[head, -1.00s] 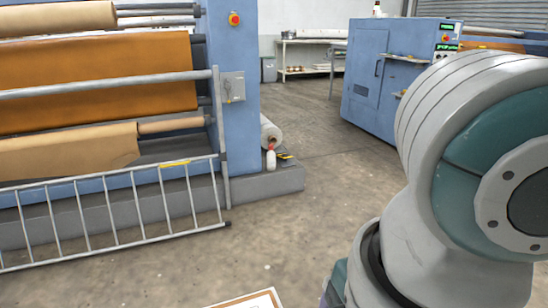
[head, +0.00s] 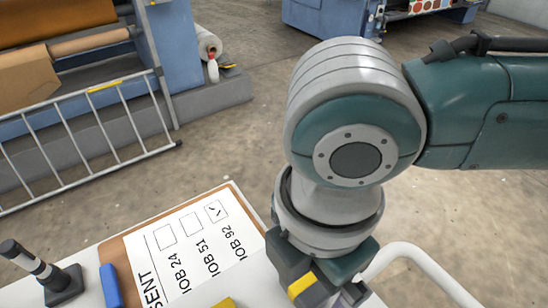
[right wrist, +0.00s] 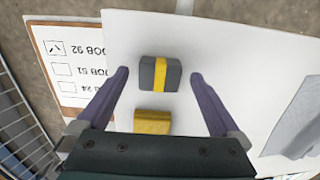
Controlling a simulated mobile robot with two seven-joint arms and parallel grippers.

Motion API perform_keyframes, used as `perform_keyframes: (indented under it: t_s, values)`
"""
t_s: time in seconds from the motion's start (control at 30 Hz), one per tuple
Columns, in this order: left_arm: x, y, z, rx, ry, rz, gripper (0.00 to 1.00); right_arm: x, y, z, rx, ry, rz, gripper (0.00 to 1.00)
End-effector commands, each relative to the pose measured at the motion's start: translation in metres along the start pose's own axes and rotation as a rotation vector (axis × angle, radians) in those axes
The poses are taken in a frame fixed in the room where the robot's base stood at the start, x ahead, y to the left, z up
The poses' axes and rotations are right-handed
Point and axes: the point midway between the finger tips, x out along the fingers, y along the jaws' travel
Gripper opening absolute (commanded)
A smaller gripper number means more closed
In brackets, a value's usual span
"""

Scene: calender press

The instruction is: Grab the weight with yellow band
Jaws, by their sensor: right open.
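The weight with yellow band (right wrist: 160,73) is a small dark grey block with a yellow stripe across it. It lies on the white tabletop in the right wrist view. My right gripper (right wrist: 159,76) is open, with one purple finger on each side of the weight and a visible gap to both. In the head view the weight (head: 302,284) shows at the bottom, partly beside and under my right wrist. A plain yellow block (right wrist: 152,121) lies close to the weight, nearer my gripper's palm. My left gripper is in neither view.
A clipboard (head: 247,272) with a job checklist lies left of the weight. A blue block (head: 110,287) and a dark stamp-like tool (head: 62,284) stand farther left. A grey sheet (right wrist: 297,120) lies right in the wrist view. A white rail (head: 425,262) curves at the table's right side.

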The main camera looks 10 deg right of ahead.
Motion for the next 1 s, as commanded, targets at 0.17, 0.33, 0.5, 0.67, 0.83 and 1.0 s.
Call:
perform_keyframes:
  t_s: [0.17, 0.33, 0.5, 0.67, 0.83, 1.0]
  values:
    - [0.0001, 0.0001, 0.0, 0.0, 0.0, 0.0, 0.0, 0.0012, 0.0, -0.0004, -0.001, 0.001, 0.001, 1.0]
    - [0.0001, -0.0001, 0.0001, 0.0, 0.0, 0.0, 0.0, 0.001, 0.0, -0.0004, -0.001, 0.001, 0.0, 0.86]
    - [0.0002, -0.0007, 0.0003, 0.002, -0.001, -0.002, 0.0, 0.0009, 0.0, -0.0004, -0.001, 0.001, 0.0, 0.67]
    - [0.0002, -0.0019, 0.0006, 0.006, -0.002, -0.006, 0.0, 0.0009, 0.0, -0.0003, 0.0, 0.001, 0.0, 0.49]
    - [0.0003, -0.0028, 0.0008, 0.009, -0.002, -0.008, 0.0, 0.0009, 0.0, -0.0003, 0.0, 0.001, 0.0, 0.3]
    - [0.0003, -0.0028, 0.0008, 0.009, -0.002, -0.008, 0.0, 0.0008, 0.0, -0.0003, 0.0, 0.001, 0.0, 0.11]
